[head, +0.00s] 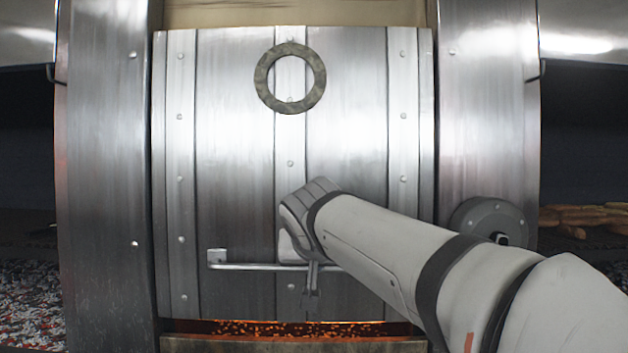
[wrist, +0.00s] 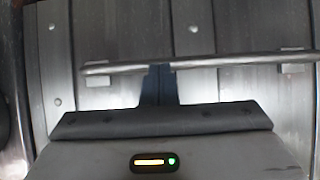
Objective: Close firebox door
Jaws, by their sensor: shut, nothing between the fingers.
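The firebox door (head: 235,150) is a riveted metal panel with a ring on its upper middle. A narrow gap with glowing embers (head: 290,328) shows along its bottom edge. A horizontal handle bar (head: 245,266) runs across the lower door. My gripper (head: 311,285) is in front of the door at the bar, fingers pointing down in the head view. In the wrist view the handle bar (wrist: 235,62) crosses just beyond the dark fingers (wrist: 160,88). The fingers are shut with nothing between them. I cannot tell whether they touch the bar. My arm hides the bar's right part in the head view.
Metal posts (head: 108,180) and (head: 488,120) flank the door. A round dark knob (head: 490,220) sticks out at the right. Beds of ash and embers (head: 30,300) lie at the left, and food (head: 585,217) lies on a grill at the right.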

